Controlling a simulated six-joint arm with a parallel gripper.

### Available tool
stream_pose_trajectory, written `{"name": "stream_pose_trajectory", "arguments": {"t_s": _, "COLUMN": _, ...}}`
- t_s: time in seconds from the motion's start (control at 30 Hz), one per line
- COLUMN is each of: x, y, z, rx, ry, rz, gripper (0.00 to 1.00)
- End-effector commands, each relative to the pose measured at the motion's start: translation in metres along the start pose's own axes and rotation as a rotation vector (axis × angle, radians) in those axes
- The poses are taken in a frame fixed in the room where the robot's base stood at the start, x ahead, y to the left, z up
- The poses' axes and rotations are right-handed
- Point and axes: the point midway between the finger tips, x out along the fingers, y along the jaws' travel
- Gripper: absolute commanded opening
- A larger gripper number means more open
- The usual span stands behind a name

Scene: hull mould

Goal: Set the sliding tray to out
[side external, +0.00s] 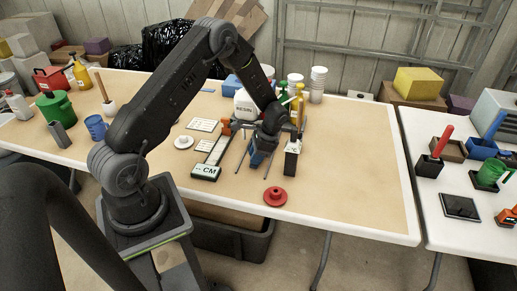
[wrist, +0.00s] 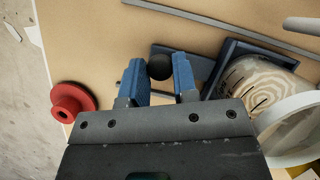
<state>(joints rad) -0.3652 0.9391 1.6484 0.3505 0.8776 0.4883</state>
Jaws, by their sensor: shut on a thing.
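My gripper (side external: 259,158) reaches down over the middle of the table. In the wrist view its two blue fingers (wrist: 157,72) stand on either side of a round black knob (wrist: 159,67) and are shut on it. A dark blue-grey tray (wrist: 224,55) lies to the right of the knob, with a flat dark bar between them. A pale wood-grain piece (wrist: 262,84) lies in the tray. In the side external view, my gripper hides the knob and most of the tray, so how far out the tray stands cannot be told.
A red flanged disc (side external: 275,196) lies near the front edge; it also shows in the wrist view (wrist: 73,101). A black holder (side external: 291,161) stands to the right. A white resin container (side external: 246,104) and bottles stand behind. The table's right part is clear.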

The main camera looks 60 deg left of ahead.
Motion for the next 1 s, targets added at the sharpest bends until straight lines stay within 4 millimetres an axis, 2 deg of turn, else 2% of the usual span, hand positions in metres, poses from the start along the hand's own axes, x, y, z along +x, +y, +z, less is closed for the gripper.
{"name": "stream_pose_trajectory", "arguments": {"t_s": 0.03, "x": 0.001, "y": 0.013, "z": 0.004, "rx": 0.005, "ry": 0.000, "rz": 0.000, "gripper": 0.00}}
{"name": "stream_pose_trajectory", "arguments": {"t_s": 0.2, "x": 0.007, "y": 0.053, "z": 0.019, "rx": 0.006, "ry": 0.001, "rz": 0.000, "gripper": 0.00}}
{"name": "stream_pose_trajectory", "arguments": {"t_s": 0.4, "x": 0.013, "y": 0.089, "z": 0.032, "rx": 0.003, "ry": 0.003, "rz": 0.000, "gripper": 0.00}}
{"name": "stream_pose_trajectory", "arguments": {"t_s": 0.53, "x": 0.015, "y": 0.097, "z": 0.036, "rx": 0.001, "ry": 0.004, "rz": 0.000, "gripper": 0.00}}
{"name": "stream_pose_trajectory", "arguments": {"t_s": 0.8, "x": 0.015, "y": 0.100, "z": 0.037, "rx": 0.001, "ry": -0.001, "rz": 0.005, "gripper": 0.00}}
{"name": "stream_pose_trajectory", "arguments": {"t_s": 0.83, "x": 0.015, "y": 0.100, "z": 0.037, "rx": 0.001, "ry": -0.001, "rz": 0.005, "gripper": 0.28}}
{"name": "stream_pose_trajectory", "arguments": {"t_s": 1.0, "x": 0.016, "y": 0.099, "z": 0.038, "rx": 0.002, "ry": -0.003, "rz": 0.004, "gripper": 0.44}}
